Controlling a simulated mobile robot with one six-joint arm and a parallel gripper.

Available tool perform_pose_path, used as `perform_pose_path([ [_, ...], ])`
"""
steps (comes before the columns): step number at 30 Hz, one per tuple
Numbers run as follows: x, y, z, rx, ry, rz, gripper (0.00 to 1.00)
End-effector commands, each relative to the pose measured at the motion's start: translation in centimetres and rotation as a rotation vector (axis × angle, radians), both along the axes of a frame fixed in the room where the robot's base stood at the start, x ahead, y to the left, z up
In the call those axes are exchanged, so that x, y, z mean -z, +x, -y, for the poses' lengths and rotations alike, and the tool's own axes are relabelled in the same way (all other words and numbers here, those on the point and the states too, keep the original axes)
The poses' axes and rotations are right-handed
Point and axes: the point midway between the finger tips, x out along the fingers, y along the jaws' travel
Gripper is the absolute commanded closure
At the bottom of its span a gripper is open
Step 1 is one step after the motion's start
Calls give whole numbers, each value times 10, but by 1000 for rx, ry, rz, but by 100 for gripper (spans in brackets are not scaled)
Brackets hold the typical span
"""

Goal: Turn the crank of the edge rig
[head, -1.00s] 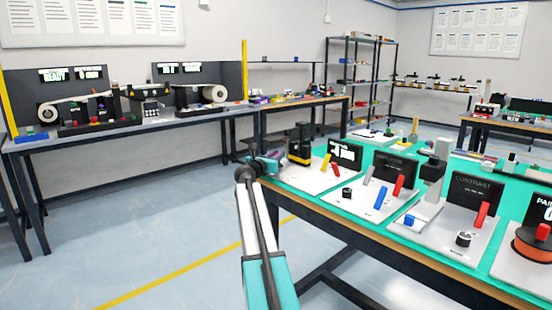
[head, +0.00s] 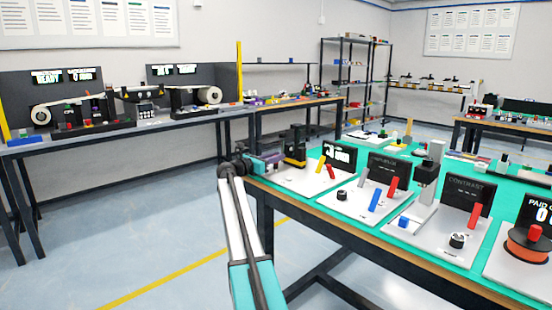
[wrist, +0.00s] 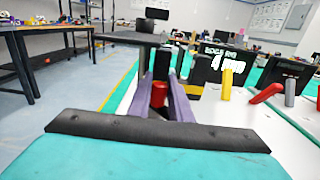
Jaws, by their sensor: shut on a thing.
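The edge rig stands on a white base plate (head: 290,180) at the near left corner of the green-topped table. It has a black upright (head: 296,148), a small screen (head: 340,154) and a yellow lever (head: 322,163). The screen also shows in the wrist view (wrist: 222,64), its digits too blurred to read. My gripper (head: 277,160) is at the rig's left side. In the wrist view, its purple-grey fingers (wrist: 164,92) are shut on a red upright knob (wrist: 158,96), seemingly the crank's handle. The rest of the crank is hidden behind the fingers and wrist.
Other rigs with screens and levers stand close to the right, including one with a blue lever (head: 375,200) and the contrast rig's screen (head: 466,198). A grey bench (head: 120,133) with machines runs along the left wall. The floor between is clear.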

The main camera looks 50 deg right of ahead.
Motion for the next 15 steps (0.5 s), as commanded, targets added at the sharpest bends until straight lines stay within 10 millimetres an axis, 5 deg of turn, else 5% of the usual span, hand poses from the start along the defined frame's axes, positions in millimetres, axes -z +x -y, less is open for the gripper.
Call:
perform_pose_path([
  [5, 2, -1, 0, 3, 2, 0, 100],
  [6, 2, -1, 0, 3, 2, 0, 77],
  [9, 1, -1, 0, 2, 2, 0, 63],
  [15, 1, -1, 0, 1, 1, 0, 63],
])
